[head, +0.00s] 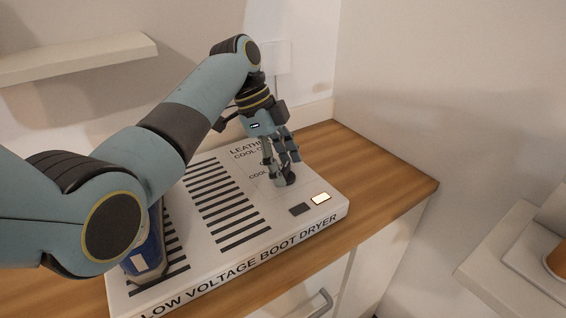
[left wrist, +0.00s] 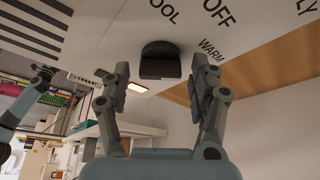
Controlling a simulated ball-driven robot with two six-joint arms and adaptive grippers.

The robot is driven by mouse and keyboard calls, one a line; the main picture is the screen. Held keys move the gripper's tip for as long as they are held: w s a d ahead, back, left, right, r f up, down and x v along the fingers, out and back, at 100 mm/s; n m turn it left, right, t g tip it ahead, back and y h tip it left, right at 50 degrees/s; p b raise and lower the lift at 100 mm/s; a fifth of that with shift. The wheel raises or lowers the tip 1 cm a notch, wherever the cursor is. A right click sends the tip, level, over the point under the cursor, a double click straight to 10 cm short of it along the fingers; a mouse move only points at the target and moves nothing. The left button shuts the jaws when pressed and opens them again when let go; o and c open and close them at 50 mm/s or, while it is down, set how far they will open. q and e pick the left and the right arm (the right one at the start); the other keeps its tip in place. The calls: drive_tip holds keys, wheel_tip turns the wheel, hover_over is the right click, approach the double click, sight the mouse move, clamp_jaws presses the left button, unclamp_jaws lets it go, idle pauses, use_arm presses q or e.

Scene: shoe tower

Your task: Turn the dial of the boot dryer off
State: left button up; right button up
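The boot dryer (head: 222,258) is a white flat box with black slots, lying on the wooden counter. Its black dial (head: 287,179) is partly hidden by my left gripper (head: 281,170) in the head view. In the left wrist view the dial (left wrist: 160,60) shows near the printed words COOL, OFF and WARM; I cannot tell which one it points to. My left gripper (left wrist: 160,85) has its two fingers apart, one on each side of the dial, with nothing clearly held. A blue-grey arm part, seemingly my right arm, shows at the left wrist view's left edge; its fingers are unclear.
A lit indicator (head: 320,199) and a dark switch (head: 299,209) sit at the dryer's front right corner. A blue shoe (head: 149,254) stands on the dryer's left, partly behind my arm. The wooden counter (head: 385,185) is clear at right. A white shelf (head: 75,58) hangs upper left.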

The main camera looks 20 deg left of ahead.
use_arm(q)
drive_tip(key=c, duration=1)
drive_tip(key=shift+o, duration=0.2)
drive_tip(key=shift+r+p, duration=0.15)
drive_tip(key=shift+p, duration=0.4)
drive_tip(key=n+t+p, duration=0.1)
drive_tip(key=n+p, duration=0.2)
drive_tip(key=p, duration=0.2)
drive_tip(key=n+t+p, duration=0.1)
drive_tip(key=n+p, duration=0.3)
drive_tip(key=p, duration=0.1)
drive_tip(key=shift+s+d+r+y, duration=0.1)
drive_tip(key=shift+s+r+y, duration=0.05)
drive_tip(key=shift+y, duration=0.25)
drive_tip(key=shift+n+t+p, duration=0.6)
drive_tip(key=shift+n+p, duration=0.3)
drive_tip(key=shift+f+n+y+p, duration=0.2)
drive_tip(key=shift+n+y+p, duration=0.25)
drive_tip(key=shift+n, duration=0.15)
